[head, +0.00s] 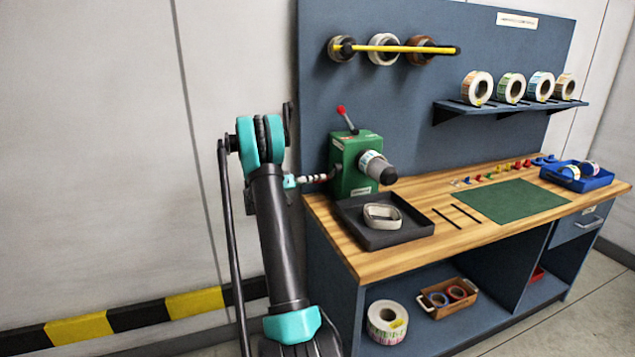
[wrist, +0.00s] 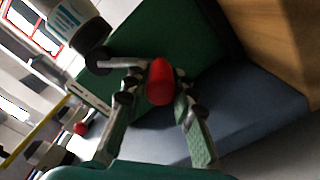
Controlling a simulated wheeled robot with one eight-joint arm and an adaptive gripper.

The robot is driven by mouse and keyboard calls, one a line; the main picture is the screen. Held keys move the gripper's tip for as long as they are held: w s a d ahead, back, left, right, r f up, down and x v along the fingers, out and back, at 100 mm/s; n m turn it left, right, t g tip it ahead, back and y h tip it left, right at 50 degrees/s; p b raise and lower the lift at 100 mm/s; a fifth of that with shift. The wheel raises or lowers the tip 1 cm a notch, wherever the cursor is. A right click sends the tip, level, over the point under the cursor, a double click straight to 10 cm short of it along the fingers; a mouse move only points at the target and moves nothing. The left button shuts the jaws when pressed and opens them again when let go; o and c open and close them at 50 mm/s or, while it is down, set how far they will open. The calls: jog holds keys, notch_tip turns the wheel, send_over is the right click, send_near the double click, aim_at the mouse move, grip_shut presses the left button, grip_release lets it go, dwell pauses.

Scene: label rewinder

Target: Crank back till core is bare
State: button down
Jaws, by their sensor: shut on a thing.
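The green rewinder (head: 350,160) stands at the left end of the bench. Its spindle carries a grey core with a dark end (head: 384,172), and a band of white labels with blue print (head: 369,158) still shows around it. In the wrist view the labels (wrist: 66,14) are at top left. My gripper (wrist: 160,88) is shut on the red crank knob (wrist: 161,78), a finger on each side, beside the green housing (wrist: 200,35). In the head view my arm reaches to the rewinder's left side, where the knob is hidden. A red-tipped lever (head: 342,112) stands on top.
A dark tray (head: 405,238) holding a pale coiled loop (head: 382,215) sits in front of the rewinder. A green mat (head: 512,201) and blue tray (head: 600,182) lie farther right. A blue panel (head: 400,115) rises behind the bench, and a wall stands behind my arm.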

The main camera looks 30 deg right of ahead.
jog(key=shift+w, duration=0.1)
jog(key=c, duration=1.3)
grip_release()
jog(key=shift+o, duration=0.2)
jog(key=shift+a, duration=0.15)
jog(key=v, duration=1.1)
jog(key=shift+a, duration=0.35)
jog(key=shift+w, duration=0.1)
